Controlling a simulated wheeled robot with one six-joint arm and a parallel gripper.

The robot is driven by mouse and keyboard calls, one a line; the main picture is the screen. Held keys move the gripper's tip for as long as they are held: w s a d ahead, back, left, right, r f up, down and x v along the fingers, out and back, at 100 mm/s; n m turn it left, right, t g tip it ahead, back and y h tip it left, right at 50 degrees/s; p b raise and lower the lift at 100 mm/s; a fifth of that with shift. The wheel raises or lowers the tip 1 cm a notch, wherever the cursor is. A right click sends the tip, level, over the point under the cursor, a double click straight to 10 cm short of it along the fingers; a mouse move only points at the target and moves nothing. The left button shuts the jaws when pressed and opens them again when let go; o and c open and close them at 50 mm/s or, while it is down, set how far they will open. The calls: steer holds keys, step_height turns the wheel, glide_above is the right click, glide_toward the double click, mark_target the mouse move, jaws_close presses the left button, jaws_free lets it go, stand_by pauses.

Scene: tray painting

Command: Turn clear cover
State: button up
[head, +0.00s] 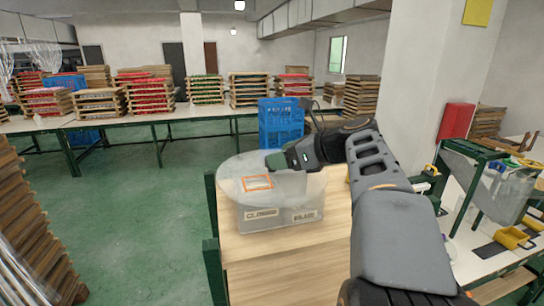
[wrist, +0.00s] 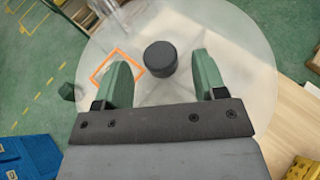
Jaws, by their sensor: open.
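The clear round cover (head: 238,170) lies on top of a translucent box (head: 285,214) on the wooden table. An orange square outline (head: 258,182) shows at the cover's left front in the head view. In the wrist view the cover (wrist: 190,35) fills the middle, with a dark round knob (wrist: 160,58) near its centre and the orange outline (wrist: 112,62) left of the knob. My gripper (wrist: 155,75) is open, its two green fingers spread to either side of the knob, which sits slightly beyond the tips. In the head view my gripper (head: 275,162) is over the cover and hides the knob.
The wooden table (head: 285,265) has bare room in front of the box. A blue crate (head: 281,122) stands behind it. A green-framed stand with yellow items (head: 512,238) is at the right, and stacked wooden trays (head: 35,235) are at the left.

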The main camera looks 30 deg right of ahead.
steer(key=shift+x, duration=1.8)
steer(key=shift+c, duration=0.4)
jaws_close()
